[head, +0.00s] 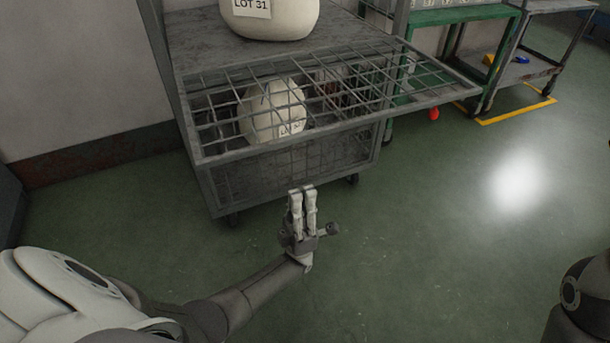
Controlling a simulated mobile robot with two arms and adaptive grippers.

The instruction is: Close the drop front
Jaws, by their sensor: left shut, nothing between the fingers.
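The drop front (440,92) is a grey wire-grid panel on the wheeled cart. It stands out roughly level from the cart toward me, and its right corner reaches past the cart's right side. Through its bars I see a pale sack (273,108) with a label, too small to read fully. My left gripper (302,190) is shut and empty, with its fingers pointing up. In the picture it is below the panel's front edge, in front of the cart's lower mesh, with no clear contact. My right gripper is out of view; only part of that arm shows at lower right.
A pale sack labelled LOT 31 (287,20) stands on the cart's grey deck (215,52). A green rack (445,16) and a grey table (535,68) stand at the back right.

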